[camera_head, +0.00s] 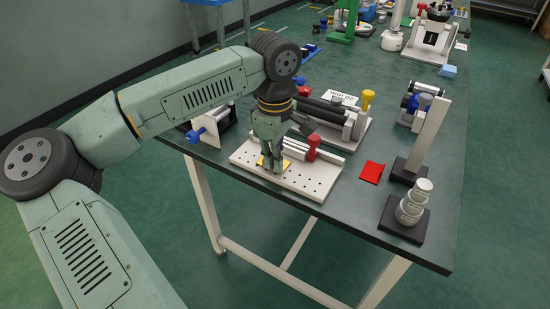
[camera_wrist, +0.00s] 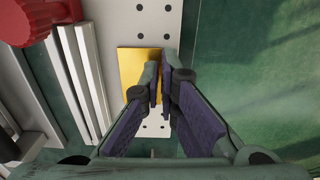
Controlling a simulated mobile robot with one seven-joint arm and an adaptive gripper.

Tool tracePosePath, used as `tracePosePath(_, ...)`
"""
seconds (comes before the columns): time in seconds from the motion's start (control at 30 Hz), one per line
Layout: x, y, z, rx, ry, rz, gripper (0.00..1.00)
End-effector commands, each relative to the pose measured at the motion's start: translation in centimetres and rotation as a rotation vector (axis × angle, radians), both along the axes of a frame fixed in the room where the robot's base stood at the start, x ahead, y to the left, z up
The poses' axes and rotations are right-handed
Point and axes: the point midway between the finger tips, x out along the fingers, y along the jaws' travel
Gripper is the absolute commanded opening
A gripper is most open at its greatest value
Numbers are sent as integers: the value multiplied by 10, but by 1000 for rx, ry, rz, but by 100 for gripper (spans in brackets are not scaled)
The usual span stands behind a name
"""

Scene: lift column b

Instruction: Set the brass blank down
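The brass blank (camera_head: 261,162) is a flat yellow piece at the white perforated plate (camera_head: 314,187) near the table's front edge. In the wrist view, the blank (camera_wrist: 131,66) shows its broad face, with the fingertips over its right part. My gripper (camera_head: 270,168) points down at it. Its fingertips (camera_wrist: 160,82) are close together with a narrow gap. The fingers hide part of the blank, so I cannot tell whether they grip it. I also cannot tell whether the blank rests on the plate or hangs just above it.
A red knob (camera_head: 313,141) and pale rails stand just behind the plate. A yellow-topped clamp (camera_head: 367,98) is farther back. A red square (camera_head: 372,172) lies to the right, beside a tall pale post (camera_head: 429,137) and stacked round weights (camera_head: 410,205). Bare green tabletop lies between.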

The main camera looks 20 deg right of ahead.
Motion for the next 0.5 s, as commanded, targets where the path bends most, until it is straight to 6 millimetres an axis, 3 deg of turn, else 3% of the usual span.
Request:
tracePosePath(0.07,0,0,-2,0,0,0,0)
tracePosePath(0.5,0,0,-1,0,0,0,28)
